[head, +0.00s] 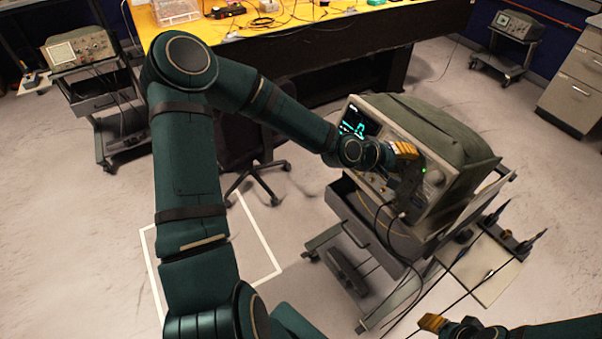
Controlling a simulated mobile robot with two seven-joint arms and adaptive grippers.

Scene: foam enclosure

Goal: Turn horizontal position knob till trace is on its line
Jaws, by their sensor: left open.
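The oscilloscope (447,137) has a green-grey case and stands on a cart, its front turned to the lower left. Its screen (352,127) shows a cyan trace; the trace and its line are too small to compare. My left gripper (404,149), with yellow fingers, is open in front of the upper part of the panel. I cannot tell whether it touches a knob. The arm and gripper hide part of the panel, and the horizontal position knob cannot be made out. My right gripper (432,322) shows at the bottom edge, away from the oscilloscope; its opening is unclear.
The cart (340,205) has an open drawer-like tray below the oscilloscope, with dark cables hanging in front. A side shelf (485,270) with probes juts out at right. A chair (258,175) and a yellow-topped bench (300,22) stand behind. White tape marks the floor at left.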

